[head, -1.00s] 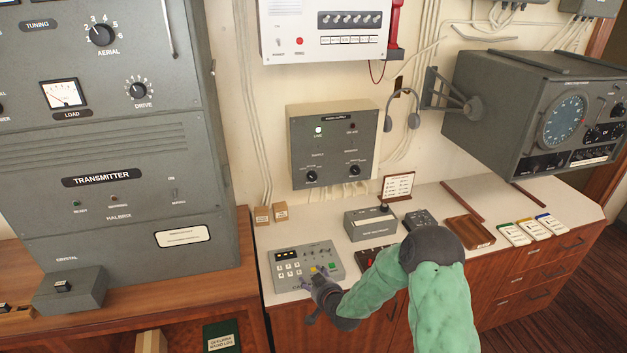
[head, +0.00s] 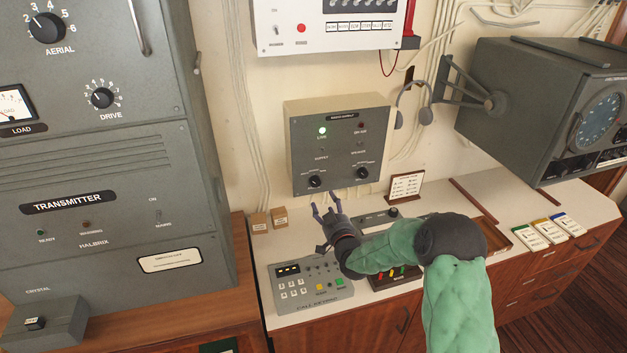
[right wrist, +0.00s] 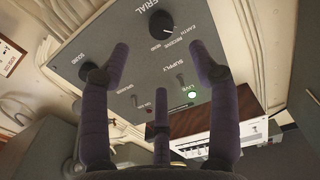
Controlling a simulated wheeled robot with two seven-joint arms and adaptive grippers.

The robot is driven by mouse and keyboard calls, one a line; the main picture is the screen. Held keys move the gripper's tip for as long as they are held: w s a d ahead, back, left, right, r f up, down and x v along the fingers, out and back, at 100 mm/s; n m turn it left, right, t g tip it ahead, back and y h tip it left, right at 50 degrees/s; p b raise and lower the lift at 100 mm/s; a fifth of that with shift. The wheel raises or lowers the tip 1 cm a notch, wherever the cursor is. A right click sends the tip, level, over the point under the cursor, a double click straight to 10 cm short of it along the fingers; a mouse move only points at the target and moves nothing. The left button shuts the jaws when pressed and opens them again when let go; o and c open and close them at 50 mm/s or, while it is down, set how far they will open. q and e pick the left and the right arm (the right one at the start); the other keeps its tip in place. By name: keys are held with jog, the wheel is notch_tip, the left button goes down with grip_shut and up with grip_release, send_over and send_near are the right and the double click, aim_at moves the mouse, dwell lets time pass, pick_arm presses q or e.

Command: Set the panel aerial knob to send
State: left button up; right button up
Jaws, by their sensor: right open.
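The grey wall panel (head: 341,147) carries a lit green lamp at upper left and two dark knobs along its bottom. The aerial knob (head: 315,181) is the lower left one. In the right wrist view the aerial knob (right wrist: 163,24) shows at the top, with earth, receive and send lettering beside it. I cannot tell for sure where its pointer stands. My right gripper (head: 325,207) is just below the panel in the head view, fingers spread upward, empty and apart from the knob. My left gripper is not in view.
A keypad console (head: 300,284) lies on the desk under my right gripper. The transmitter cabinet (head: 110,150) stands to the left. A headset (head: 413,105) hangs right of the panel, and a framed card (head: 406,187) stands on the desk. The wall left of the panel carries cables.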

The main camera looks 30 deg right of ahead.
aim_at(316, 184)
jog(key=x, duration=1)
jog(key=shift+w, duration=0.1)
jog(key=shift+r, duration=0.1)
jog(key=shift+a, duration=0.1)
jog(key=shift+c, duration=0.2)
jog(key=c, duration=1.1)
